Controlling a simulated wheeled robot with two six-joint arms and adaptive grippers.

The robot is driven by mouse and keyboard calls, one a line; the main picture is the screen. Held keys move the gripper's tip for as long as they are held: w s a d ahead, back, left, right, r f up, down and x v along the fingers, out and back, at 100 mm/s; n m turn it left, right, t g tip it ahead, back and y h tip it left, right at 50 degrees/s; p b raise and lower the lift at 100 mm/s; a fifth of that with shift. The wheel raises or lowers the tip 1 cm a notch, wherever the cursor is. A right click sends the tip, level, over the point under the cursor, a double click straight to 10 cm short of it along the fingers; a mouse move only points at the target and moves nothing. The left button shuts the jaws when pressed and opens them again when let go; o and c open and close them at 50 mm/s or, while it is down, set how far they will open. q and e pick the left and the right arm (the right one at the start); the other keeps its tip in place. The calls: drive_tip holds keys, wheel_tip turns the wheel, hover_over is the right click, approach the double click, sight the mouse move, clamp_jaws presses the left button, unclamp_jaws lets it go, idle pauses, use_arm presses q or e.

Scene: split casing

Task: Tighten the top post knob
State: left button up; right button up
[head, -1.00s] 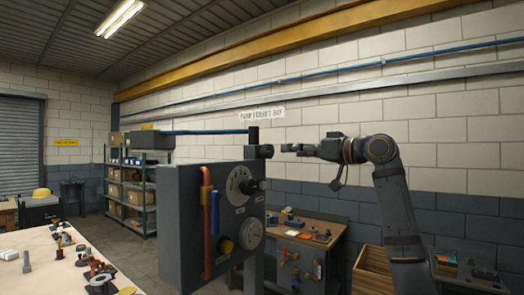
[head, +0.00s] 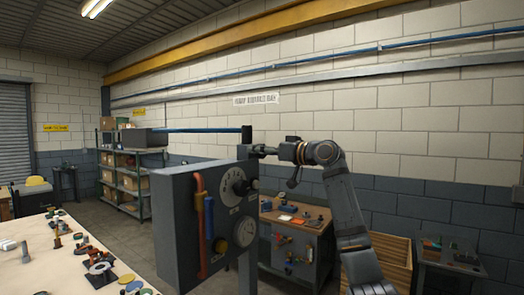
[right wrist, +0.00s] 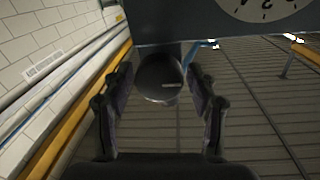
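The top post knob is a dark round knob (right wrist: 158,80) with a pale mark on its face, between my right gripper's fingers in the right wrist view. The grey post (head: 247,272) rises behind the panel box, and its dark top (head: 246,134) shows above the box. My right gripper (head: 262,151) is at the post just below that top and hides the knob in the head view. In the right wrist view the fingers (right wrist: 160,85) are apart on both sides of the knob, with narrow gaps that look open; contact is not visible. My left gripper is out of view.
A blue bar (head: 200,130) runs left from the post top. A workbench (head: 295,240) and wooden crate (head: 385,260) stand behind.

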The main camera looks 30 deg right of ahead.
drive_tip(key=c, duration=0.8)
drive_tip(key=shift+m, duration=0.7)
drive_tip(key=m, duration=0.3)
drive_tip(key=shift+w, duration=0.1)
drive_tip(key=m, duration=0.4)
drive_tip(key=shift+m+g, duration=0.3)
drive_tip(key=shift+g, duration=0.1)
drive_tip(key=m, duration=0.4)
drive_tip(key=shift+d+y, duration=0.1)
drive_tip(key=shift+y, duration=0.2)
drive_tip(key=shift+m+g, duration=0.3)
drive_tip(key=shift+m, duration=1.6)
drive_tip(key=shift+f, duration=0.1)
